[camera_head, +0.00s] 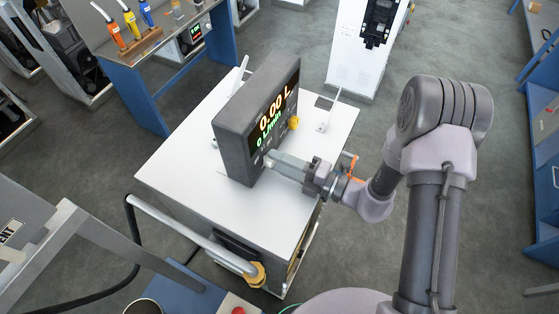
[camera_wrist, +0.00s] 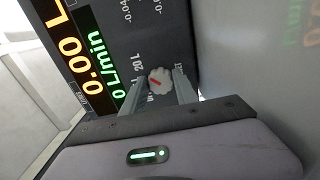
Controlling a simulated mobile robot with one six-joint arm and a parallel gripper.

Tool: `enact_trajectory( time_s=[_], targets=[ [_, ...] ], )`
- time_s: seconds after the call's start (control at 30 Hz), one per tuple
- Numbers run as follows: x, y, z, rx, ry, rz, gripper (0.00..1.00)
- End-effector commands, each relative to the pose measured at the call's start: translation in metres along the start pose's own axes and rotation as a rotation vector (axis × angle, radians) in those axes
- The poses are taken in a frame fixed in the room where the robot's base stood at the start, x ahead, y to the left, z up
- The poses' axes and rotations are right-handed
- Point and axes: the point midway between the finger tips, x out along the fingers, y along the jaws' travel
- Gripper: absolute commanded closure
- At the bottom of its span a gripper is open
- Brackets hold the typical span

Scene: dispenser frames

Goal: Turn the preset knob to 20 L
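The dispenser display unit (camera_head: 240,130) is a dark box standing on a white-topped cart; its screen reads 0.00 L and 0 L/min. The preset knob (camera_wrist: 160,78) is small and whitish with a red pointer mark, on the dark panel in the wrist view. Printed labels surround it, with "20 L" (camera_wrist: 137,65) readable at its upper left. My gripper (camera_wrist: 159,80) has its two fingers apart, one on each side of the knob; I cannot tell whether they touch it. In the head view my gripper (camera_head: 272,158) reaches the panel's lower part from the right and hides the knob.
A yellow knob (camera_head: 293,122) sits farther along the panel. The white cart top (camera_head: 185,165) is mostly clear on the left. A blue-legged bench (camera_head: 140,95) with colored tools stands at the back left.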

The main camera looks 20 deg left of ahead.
Motion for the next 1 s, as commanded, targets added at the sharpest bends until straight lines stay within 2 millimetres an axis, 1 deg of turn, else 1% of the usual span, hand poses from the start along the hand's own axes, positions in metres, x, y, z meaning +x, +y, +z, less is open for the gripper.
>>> enact_trajectory(
  time_s=[0.03, 0.1, 0.53, 0.63, 0.67, 0.77, 0.87, 1.0],
  targets=[
    [0.0, 0.0, 0.0, 0.001, -0.001, 0.0, 0.57],
    [0.0, 0.0, 0.0, 0.001, -0.001, 0.0, 0.43],
    [0.0, 0.0, 0.0, 0.0, 0.0, 0.0, 0.43],
    [-0.006, 0.0, 0.0, 0.0, -0.001, 0.0, 0.43],
    [-0.01, -0.001, 0.001, 0.001, -0.002, 0.0, 0.43],
    [-0.03, -0.001, 0.001, 0.001, -0.006, 0.0, 0.43],
    [-0.059, -0.002, 0.002, 0.002, -0.007, 0.0, 0.43],
    [-0.103, -0.001, 0.002, -0.001, -0.008, 0.0, 0.43]
  ],
)
